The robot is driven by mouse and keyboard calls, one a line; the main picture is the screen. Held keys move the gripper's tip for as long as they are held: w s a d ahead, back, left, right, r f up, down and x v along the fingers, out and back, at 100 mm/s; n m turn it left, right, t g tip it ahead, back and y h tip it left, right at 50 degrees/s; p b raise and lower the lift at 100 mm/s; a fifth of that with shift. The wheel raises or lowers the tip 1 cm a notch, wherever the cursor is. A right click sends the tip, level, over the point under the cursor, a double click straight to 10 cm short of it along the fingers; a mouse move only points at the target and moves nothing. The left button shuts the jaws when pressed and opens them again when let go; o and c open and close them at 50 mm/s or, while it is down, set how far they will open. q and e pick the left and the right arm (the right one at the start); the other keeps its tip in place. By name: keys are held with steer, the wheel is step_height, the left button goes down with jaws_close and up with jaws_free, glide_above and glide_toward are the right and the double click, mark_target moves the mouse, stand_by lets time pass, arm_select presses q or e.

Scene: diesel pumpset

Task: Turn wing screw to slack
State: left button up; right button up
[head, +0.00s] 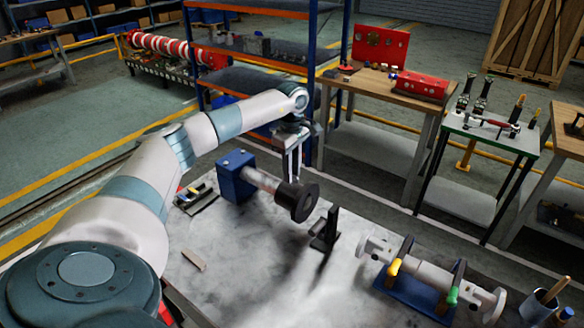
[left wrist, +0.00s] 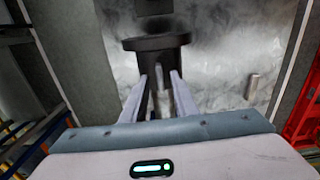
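My left gripper (head: 292,178) reaches down over the silver shaft between a blue block (head: 236,178) and a black flange (head: 297,202) on the bench. Its two fingers are apart. In the left wrist view the left gripper (left wrist: 160,74) shows its fingers spread, with the flange (left wrist: 157,43) just beyond the tips. A narrow grey piece and a dark part show between the fingers; I cannot tell whether either touches them. I cannot clearly make out the wing screw; it may be hidden by the gripper. My right gripper is not in view.
A black stand (head: 325,230) stands right of the flange. A silver cylinder on a blue cradle (head: 410,297) with yellow and green handles lies farther right. A small wooden block (head: 194,259) lies at the bench's left. The pale bench (head: 245,285) is bare in front.

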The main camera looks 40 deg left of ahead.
arm_select(q)
steer(key=shift+f, duration=0.2)
jaws_close()
